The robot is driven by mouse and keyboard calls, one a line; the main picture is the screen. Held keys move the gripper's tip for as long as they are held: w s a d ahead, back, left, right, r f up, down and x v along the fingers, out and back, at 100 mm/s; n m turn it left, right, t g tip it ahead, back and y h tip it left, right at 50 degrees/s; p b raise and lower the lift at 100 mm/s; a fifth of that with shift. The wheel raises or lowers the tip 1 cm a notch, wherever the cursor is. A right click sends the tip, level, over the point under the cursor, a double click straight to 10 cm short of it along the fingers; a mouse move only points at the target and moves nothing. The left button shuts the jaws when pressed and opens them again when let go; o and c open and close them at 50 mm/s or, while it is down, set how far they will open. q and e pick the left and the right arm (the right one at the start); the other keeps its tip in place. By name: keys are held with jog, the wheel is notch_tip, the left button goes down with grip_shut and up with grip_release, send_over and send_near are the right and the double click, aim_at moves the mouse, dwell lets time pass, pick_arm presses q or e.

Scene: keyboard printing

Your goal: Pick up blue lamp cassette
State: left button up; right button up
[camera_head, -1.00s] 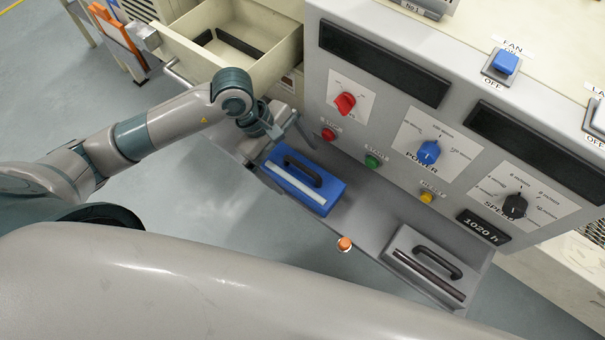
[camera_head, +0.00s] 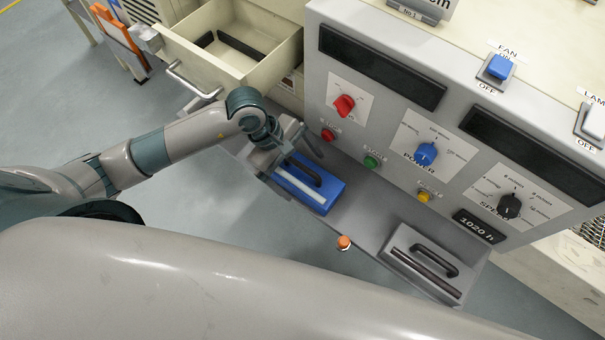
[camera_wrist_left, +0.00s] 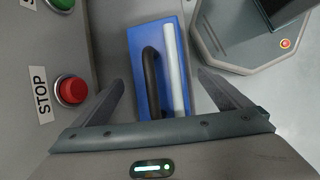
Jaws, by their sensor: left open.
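The blue lamp cassette (camera_head: 328,195), with a black handle (camera_head: 304,169) and a white tube (camera_head: 300,186), lies on the grey shelf below the control panel. My left gripper (camera_head: 294,158) is at the cassette's far-left end in the head view and covers part of it. In the left wrist view the cassette (camera_wrist_left: 140,42) lies ahead between the two spread fingers. The left gripper (camera_wrist_left: 160,92) is open and empty, its fingers on either side of the handle's line and apart from it. My right gripper is not in view.
A grey cassette (camera_head: 407,240) with a black handle lies at the shelf's right end. An orange button (camera_head: 343,242) is at the shelf's front edge. The panel with its knobs and red stop button (camera_head: 328,134) rises behind. An open drawer (camera_head: 264,74) is at upper left.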

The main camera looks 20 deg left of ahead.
aim_at(305, 178)
pick_arm(q)
jog(key=shift+p+x, duration=0.3)
jog(key=shift+x, duration=0.8)
jog(key=shift+s+d+f, duration=0.1)
jog(key=shift+d+f, duration=0.15)
jog(key=shift+f, duration=0.2)
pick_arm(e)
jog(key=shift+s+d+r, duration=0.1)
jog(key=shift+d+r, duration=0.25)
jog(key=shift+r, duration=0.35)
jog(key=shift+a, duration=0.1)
pick_arm(q)
jog(key=c, duration=1.9)
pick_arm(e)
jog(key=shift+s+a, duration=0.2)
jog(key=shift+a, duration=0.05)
